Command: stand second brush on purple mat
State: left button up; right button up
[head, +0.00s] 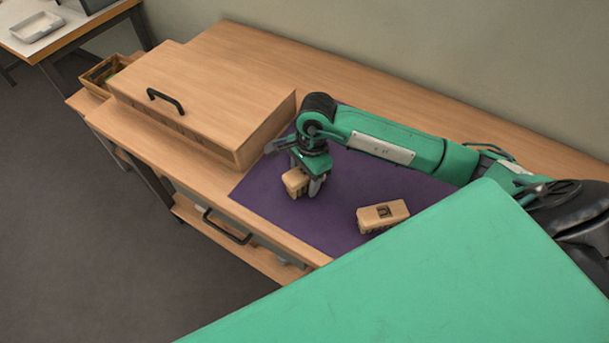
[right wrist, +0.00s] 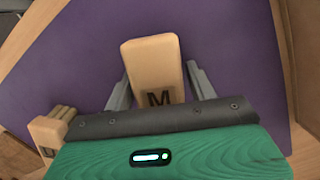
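A wooden brush block marked M (head: 296,182) is at my right gripper, over the purple mat (head: 345,180). In the right wrist view this block (right wrist: 153,70) lies between the two fingers, close to both. My right gripper (head: 307,184) points down at the mat. The frames do not settle whether its fingers press on the block. A second wooden brush (head: 382,215) rests on the mat to the right, on its side. In the wrist view a brush marked U (right wrist: 50,135) shows at lower left, with pale tufts. Bristles of the M block are hidden. My left gripper is not in view.
A wooden box with a black handle (head: 205,88) stands left of the mat on the workbench. A small open wooden bin (head: 103,72) sits at the bench's far left end. My green body part covers the lower right. Bare mat lies between the brushes.

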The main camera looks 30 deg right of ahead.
jog(key=shift+o, duration=0.2)
jog(key=shift+r+p, duration=0.25)
jog(key=shift+p, duration=0.05)
jog(key=r, duration=0.3)
jog(key=d+r+b, duration=0.1)
jog(key=r, duration=0.6)
jog(key=shift+w+d+r+b, duration=0.15)
jog(key=shift+d+r+b, duration=0.15)
jog(key=shift+b, duration=0.1)
jog(key=shift+d+r, duration=0.1)
jog(key=shift+r, duration=0.35)
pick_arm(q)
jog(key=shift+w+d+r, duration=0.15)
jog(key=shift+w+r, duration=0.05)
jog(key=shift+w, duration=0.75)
pick_arm(e)
jog(key=shift+r, duration=0.1)
